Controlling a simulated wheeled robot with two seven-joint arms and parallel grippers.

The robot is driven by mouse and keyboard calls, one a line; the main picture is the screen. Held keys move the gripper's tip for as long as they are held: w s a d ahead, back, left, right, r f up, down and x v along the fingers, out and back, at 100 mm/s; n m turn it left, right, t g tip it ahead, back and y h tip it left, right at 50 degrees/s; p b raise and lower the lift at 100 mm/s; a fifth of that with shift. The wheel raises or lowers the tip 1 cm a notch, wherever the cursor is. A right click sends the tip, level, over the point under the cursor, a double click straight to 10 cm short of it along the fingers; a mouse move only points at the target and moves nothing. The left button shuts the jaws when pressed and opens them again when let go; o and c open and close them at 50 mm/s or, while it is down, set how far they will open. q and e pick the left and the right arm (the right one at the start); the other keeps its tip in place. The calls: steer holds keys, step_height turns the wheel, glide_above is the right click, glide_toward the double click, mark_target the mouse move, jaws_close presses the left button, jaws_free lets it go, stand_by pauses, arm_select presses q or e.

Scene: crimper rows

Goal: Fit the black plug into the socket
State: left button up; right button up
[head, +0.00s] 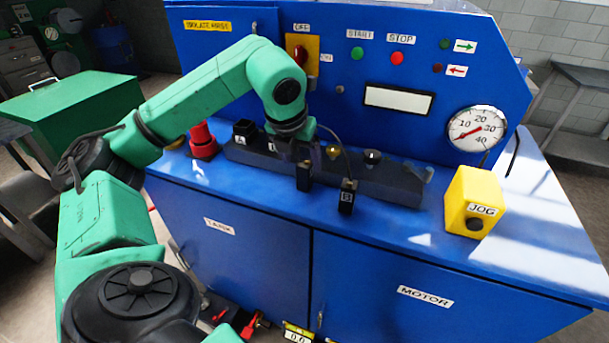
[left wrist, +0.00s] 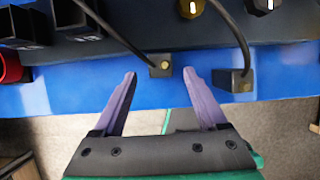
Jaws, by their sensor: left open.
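Two black plugs on dark cables hang at the front of the dark strip on the blue console. One plug (head: 303,177) is just below my left gripper (head: 293,150); the other plug (head: 347,199), marked B, hangs to its right. In the left wrist view the nearer plug (left wrist: 160,66) shows between the tips of my open left gripper (left wrist: 160,76), with gaps on both sides. The other plug (left wrist: 232,80) lies right of the fingers. A black box-like socket (head: 243,131), marked A, stands left of the gripper. A second socket is partly hidden behind the gripper. My right gripper is not in view.
Knobs (head: 372,157) sit on the strip to the right. A yellow JOG box (head: 473,203) stands on the ledge at right. The ledge (head: 400,227) between strip and front edge is mostly clear.

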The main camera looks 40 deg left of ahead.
arm_select(q)
steer(key=p+x, duration=0.2)
steer(key=x, duration=0.3)
steer(key=shift+w+r, duration=0.1)
steer(key=shift+w, duration=0.05)
jaws_close()
step_height(320, 180, up, 15)
step_height(320, 180, up, 5)
steer(key=p, duration=0.4)
glide_above(303, 164)
steer(key=shift+w+b, duration=0.25)
steer(key=shift+b, duration=0.05)
